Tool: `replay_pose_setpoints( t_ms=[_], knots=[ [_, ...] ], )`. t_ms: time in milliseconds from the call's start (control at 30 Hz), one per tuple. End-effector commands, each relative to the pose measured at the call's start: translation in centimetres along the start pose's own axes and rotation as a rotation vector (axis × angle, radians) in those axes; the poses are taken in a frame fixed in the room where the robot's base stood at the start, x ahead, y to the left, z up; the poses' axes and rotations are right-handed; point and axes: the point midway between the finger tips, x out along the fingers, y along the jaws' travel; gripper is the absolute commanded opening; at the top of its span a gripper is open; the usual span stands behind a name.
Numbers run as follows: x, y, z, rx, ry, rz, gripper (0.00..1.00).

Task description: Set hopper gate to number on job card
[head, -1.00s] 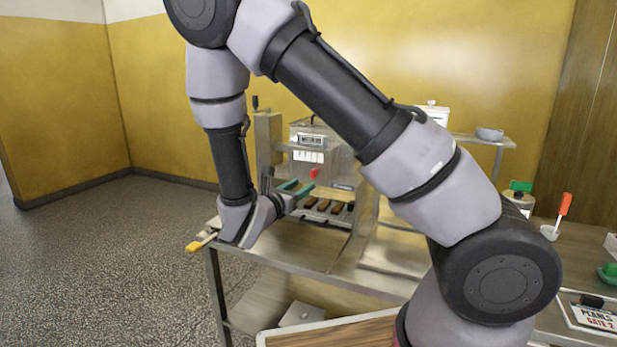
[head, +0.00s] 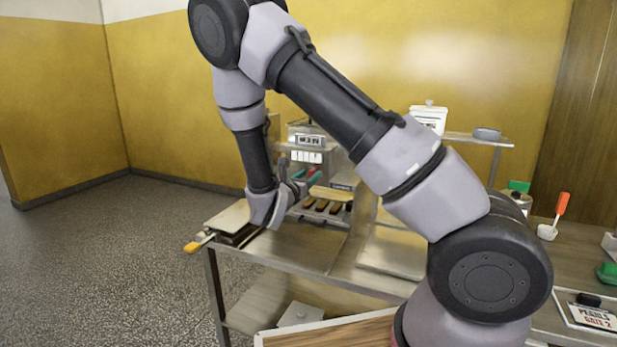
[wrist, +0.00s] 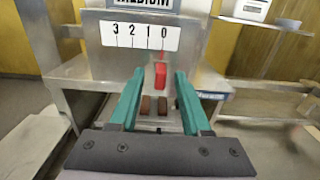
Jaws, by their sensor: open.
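The hopper (head: 308,141) stands on the steel bench, with a white number strip on its front. In the wrist view the strip (wrist: 139,36) reads 3, 2, 1, 0 from left to right. The red gate handle (wrist: 160,75) is below the 0, with a thin red pointer by that number. My gripper (wrist: 160,80) is open, its teal fingers on either side of the red handle; contact cannot be told. The gripper (head: 304,177) also shows at the hopper front in the head view. The job card (head: 596,318) at lower right reads PEARLS GATE 2.
Brown bars (head: 322,205) lie on the mesh below the hopper. A flat plate (head: 229,217) and a yellow-handled tool (head: 194,246) are at the bench's left end. A cup with an orange-handled tool (head: 562,205) stands at right. A raised shelf holds a bowl (head: 487,133).

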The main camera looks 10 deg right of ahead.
Motion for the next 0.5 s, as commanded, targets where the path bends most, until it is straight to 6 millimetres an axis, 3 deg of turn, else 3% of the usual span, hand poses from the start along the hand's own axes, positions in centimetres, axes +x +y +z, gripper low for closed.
replay_pose_setpoints(
  t_ms=[167,233,300,500],
  knots=[
    [0.00,-0.01,0.00,0.000,0.000,0.000,0.47],
    [0.00,-0.01,0.00,0.000,0.000,0.000,0.28],
    [-0.01,-0.01,0.00,0.000,0.000,0.000,0.02],
    [-0.02,-0.02,0.00,0.000,0.000,-0.001,0.00]
  ],
)
